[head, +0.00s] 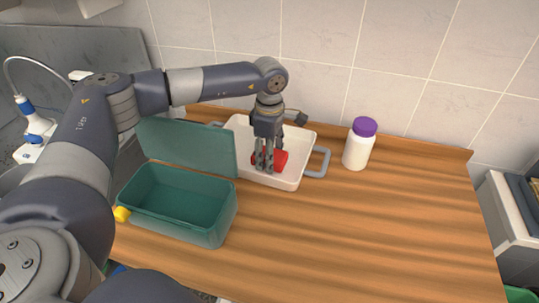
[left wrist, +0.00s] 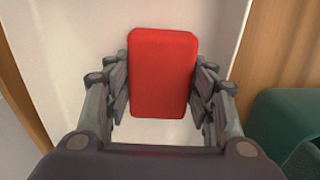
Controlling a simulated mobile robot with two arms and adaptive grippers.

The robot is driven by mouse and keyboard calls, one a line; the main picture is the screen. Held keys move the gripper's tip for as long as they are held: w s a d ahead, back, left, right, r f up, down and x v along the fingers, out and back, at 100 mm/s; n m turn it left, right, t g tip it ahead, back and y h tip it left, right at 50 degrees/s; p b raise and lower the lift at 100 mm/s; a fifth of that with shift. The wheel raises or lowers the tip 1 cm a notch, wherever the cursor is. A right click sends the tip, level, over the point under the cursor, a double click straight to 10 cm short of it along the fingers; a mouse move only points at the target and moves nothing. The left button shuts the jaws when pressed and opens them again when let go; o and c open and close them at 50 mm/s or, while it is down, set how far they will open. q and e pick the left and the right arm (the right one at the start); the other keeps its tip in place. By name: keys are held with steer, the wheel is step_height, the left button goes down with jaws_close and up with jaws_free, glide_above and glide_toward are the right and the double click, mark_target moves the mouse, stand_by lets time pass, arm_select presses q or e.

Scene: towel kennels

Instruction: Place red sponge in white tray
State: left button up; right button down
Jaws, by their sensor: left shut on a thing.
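The red sponge (head: 281,160) is between the fingers of my left gripper (head: 265,166), over the inside of the white tray (head: 291,183) in the head view. In the left wrist view the red sponge (left wrist: 162,72) stands between both fingers of my left gripper (left wrist: 162,95), with the pale tray floor (left wrist: 80,30) behind it. The left gripper is shut on the sponge. I cannot tell whether the sponge touches the tray floor. My right gripper is not in view.
An open, empty green box (head: 180,205) with its lid raised stands left of the tray. A white bottle with a purple cap (head: 358,145) stands to the right. A yellow object (head: 121,214) is by the box. The wooden counter (head: 380,230) is clear at front right.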

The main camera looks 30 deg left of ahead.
arm_select(q)
steer(key=shift+f, duration=0.65)
steer(key=shift+f, duration=0.1)
steer(key=shift+f, duration=0.15)
steer(key=o, duration=1)
